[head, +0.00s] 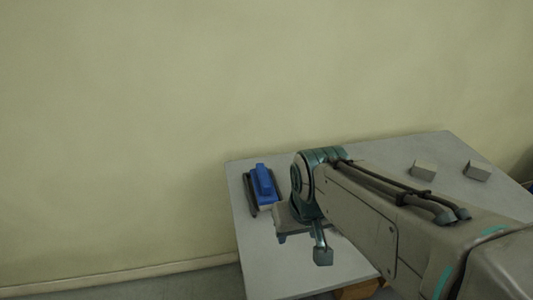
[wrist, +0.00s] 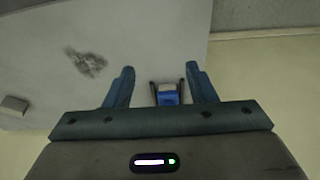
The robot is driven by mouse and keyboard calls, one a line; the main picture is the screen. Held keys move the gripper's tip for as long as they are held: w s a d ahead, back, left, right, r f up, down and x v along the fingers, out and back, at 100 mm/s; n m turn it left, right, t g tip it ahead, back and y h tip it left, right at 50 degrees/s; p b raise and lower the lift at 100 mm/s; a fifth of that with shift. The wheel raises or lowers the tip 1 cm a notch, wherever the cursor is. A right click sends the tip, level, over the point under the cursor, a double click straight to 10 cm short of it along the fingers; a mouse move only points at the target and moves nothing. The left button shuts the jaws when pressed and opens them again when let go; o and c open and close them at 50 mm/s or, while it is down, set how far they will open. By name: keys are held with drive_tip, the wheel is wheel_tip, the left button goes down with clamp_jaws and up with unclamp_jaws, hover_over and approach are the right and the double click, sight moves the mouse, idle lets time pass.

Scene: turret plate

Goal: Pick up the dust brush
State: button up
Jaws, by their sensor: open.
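In the wrist view the blue piece (wrist: 168,98) shows between the finger bases, partly cut off by my gripper's body. My gripper (head: 303,246) is over the table, to the right of the brush and nearer the camera in the head view. In the wrist view its two blue fingers (wrist: 159,70) are apart with nothing held between them. I cannot tell its height above the table.
The grey table (head: 355,153) stands by a plain pale wall. Two small grey blocks (head: 424,170) (head: 477,171) sit towards its right side. A dark smudge (wrist: 86,62) marks the tabletop in the wrist view. My arm hides much of the table's right and front.

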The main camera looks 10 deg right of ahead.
drive_tip(key=w+r, duration=0.2)
drive_tip(key=w, duration=1.1)
drive_tip(key=t, duration=0.2)
approach(263, 174)
drive_tip(key=x, duration=0.5)
drive_tip(key=shift+w+d+b, duration=0.2)
drive_tip(key=shift+d+b, duration=0.05)
drive_tip(key=shift+b, duration=0.05)
drive_tip(key=shift+a+p+x, duration=0.2)
drive_tip(key=shift+p+x, duration=0.2)
drive_tip(key=shift+x, duration=2.2)
drive_tip(key=shift+s, duration=0.1)
drive_tip(key=shift+f+b, duration=0.25)
drive_tip(key=shift+b, duration=0.15)
clamp_jaws()
